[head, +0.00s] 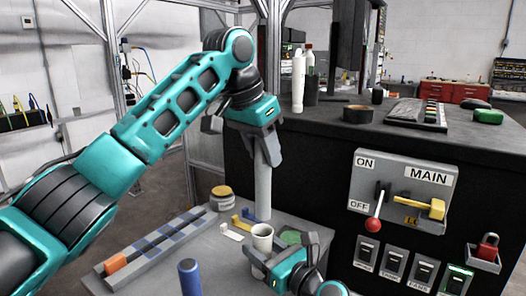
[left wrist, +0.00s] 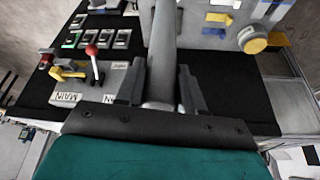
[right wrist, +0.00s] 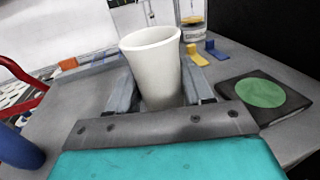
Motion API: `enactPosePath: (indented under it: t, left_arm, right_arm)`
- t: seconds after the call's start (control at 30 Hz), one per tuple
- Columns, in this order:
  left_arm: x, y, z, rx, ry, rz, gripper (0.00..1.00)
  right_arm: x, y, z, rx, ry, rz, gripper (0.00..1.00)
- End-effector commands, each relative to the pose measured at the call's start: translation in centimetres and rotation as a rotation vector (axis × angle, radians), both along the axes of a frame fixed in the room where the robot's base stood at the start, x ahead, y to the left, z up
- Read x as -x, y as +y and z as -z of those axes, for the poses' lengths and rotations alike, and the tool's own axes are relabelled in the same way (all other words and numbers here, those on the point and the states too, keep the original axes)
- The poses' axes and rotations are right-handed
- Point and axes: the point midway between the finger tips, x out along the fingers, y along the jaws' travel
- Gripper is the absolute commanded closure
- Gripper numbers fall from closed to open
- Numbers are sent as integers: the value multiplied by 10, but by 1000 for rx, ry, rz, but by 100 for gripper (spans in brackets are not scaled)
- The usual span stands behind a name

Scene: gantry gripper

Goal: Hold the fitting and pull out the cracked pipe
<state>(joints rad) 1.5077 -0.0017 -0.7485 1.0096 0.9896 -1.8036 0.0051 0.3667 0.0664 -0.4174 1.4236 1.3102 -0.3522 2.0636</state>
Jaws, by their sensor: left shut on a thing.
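My left gripper (head: 268,158) is shut on a grey pipe (head: 263,190), held upright over the table. In the left wrist view the pipe (left wrist: 163,60) runs between the fingers and out past the top edge. A white, cup-shaped fitting (head: 262,240) stands on the table below and in front of the pipe. In the right wrist view its open rim is in sight, and no pipe sticks out of the fitting (right wrist: 152,62). My right gripper (right wrist: 158,88) has a finger on each side of the fitting, seemingly touching it. No crack shows at this size.
A black panel with a MAIN switch box (head: 402,190) and several small switches stands at the right. On the table are a blue cylinder (head: 189,276), a jar (head: 221,198), yellow and blue hooks, a green disc (right wrist: 260,93) and a long rack (head: 160,244).

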Motion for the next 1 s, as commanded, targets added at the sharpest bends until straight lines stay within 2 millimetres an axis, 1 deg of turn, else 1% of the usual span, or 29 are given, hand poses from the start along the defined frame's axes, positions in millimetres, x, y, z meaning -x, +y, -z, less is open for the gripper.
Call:
enactPosePath:
  t: [0.03, 0.27, 0.53, 0.67, 0.77, 1.0]
  left_arm:
    - [0, 0, 0, 1, -1, 0, 95]
    - [0, 0, 0, 1, -1, 0, 95]
    - [0, 0, 0, 1, -1, 0, 95]
    - [0, 0, 0, 0, 0, 0, 95]
    - [0, 0, 0, 1, -1, 0, 95]
    - [0, 0, 0, 1, -1, 0, 95]
  right_arm:
    - [0, 0, 0, 1, 1, 0, 44]
    - [0, 0, 0, 0, 0, 0, 22]
    - [1, -1, 0, 0, 0, 0, 22]
    - [8, -7, 0, -1, 0, 1, 22]
    - [19, -17, 1, 1, 0, 1, 22]
    - [57, -50, 2, 2, 2, 1, 22]
